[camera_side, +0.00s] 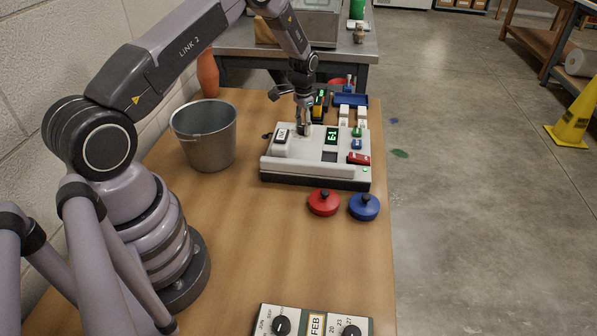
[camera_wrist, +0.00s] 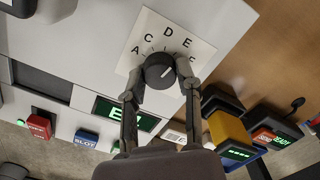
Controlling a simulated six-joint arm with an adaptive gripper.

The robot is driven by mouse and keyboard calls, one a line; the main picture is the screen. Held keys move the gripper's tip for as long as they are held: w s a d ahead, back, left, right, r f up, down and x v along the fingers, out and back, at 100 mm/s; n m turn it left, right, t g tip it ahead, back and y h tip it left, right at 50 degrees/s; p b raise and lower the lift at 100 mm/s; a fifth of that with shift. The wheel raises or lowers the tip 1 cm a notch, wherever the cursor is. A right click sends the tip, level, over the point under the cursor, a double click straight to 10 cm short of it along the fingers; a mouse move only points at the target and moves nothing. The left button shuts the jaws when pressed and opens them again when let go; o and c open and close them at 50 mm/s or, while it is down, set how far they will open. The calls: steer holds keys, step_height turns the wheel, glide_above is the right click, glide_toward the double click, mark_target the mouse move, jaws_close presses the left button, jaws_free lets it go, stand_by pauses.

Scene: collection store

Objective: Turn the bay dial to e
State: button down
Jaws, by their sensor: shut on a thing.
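The bay dial (camera_wrist: 160,71) is a round black knob with a white pointer line, on a white lettered plate (camera_wrist: 205,50) of the pale console (camera_side: 310,171). In the wrist view the letters C, D and E show around its far side; others are partly hidden. The pointer line slants up and right, roughly toward E. My gripper (camera_wrist: 160,82) is shut on the dial, one finger on each side. In the side view my gripper (camera_side: 304,127) reaches down onto the console top and hides the dial. A green display (camera_side: 332,135) beside it starts with E.
A metal bucket (camera_side: 205,137) stands left of the console. A red round pot (camera_side: 324,203) and a blue one (camera_side: 364,207) stand in front. Small coloured boxes and a blue tray (camera_side: 351,100) lie behind. A date panel (camera_side: 315,322) lies at the near edge.

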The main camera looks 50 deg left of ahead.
mark_target(303, 127)
steer(key=shift+m, duration=0.5)
steer(key=c, duration=0.8)
jaws_free()
step_height(303, 127, up, 12)
steer(key=shift+r, duration=0.1)
